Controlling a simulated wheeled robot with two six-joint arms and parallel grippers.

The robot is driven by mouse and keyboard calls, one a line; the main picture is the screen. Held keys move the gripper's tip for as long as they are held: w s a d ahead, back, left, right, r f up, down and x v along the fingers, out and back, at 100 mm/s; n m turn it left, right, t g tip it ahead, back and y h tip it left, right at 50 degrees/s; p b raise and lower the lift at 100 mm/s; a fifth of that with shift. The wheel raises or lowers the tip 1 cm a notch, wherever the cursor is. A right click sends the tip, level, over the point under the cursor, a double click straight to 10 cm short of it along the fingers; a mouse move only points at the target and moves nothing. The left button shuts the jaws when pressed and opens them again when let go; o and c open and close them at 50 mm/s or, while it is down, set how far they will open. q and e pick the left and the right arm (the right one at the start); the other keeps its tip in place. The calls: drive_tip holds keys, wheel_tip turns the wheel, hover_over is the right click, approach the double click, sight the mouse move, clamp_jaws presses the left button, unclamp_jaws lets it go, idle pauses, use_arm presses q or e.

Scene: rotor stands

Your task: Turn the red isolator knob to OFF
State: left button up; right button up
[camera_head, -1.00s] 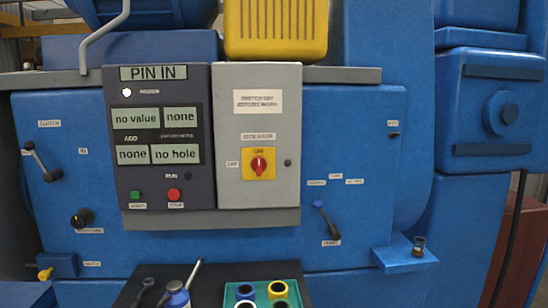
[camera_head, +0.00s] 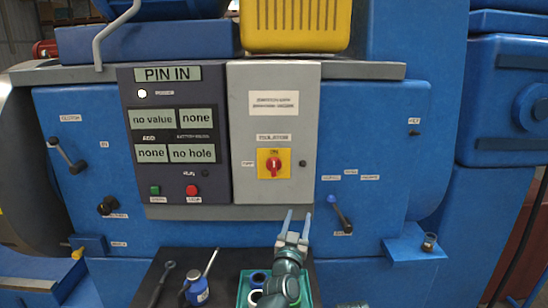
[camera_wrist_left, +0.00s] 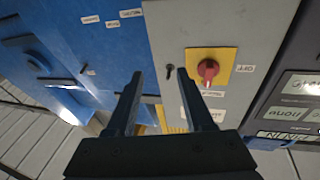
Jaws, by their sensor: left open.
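The red isolator knob (camera_head: 273,165) sits on a yellow square plate (camera_head: 287,153) on the light grey panel (camera_head: 302,100). Its grip looks upright, towards the label above it, and the OFF label is to its left. My left gripper (camera_head: 297,214) is open and empty, below and slightly right of the knob, apart from it. In the left wrist view, turned upside down, the knob (camera_wrist_left: 208,69) is right of my open fingers (camera_wrist_left: 160,74), with the OFF label (camera_wrist_left: 245,68) to its right. My right gripper is not in view.
A dark panel (camera_head: 180,90) with readouts, a green button (camera_head: 155,190) and a red button (camera_head: 192,190) is left of the knob. A small dark lock (camera_head: 303,163) is right of it. A blue-topped lever (camera_head: 340,212) stands lower right. A green tray (camera_head: 244,291) and tools lie below.

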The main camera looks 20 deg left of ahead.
sight(274, 164)
use_arm(q)
drive_tip(key=s+a+r+n+t+y+p, duration=0.1)
drive_tip(key=s+a+r+n+t+y, duration=0.1)
drive_tip(key=a+r+n+y, duration=0.35)
drive_tip(key=shift+m+g, duration=0.3)
drive_tip(key=shift+m, duration=0.65)
drive_tip(key=p+x, duration=0.1)
drive_tip(key=x, duration=0.4)
drive_tip(key=p+x, duration=0.2)
drive_tip(key=x, duration=0.2)
drive_tip(key=a+p+x, duration=0.1)
drive_tip(key=p+x, duration=0.1)
drive_tip(key=x, duration=0.3)
drive_tip(key=shift+a+r, duration=0.1)
drive_tip(key=shift+r, duration=0.25)
clamp_jaws()
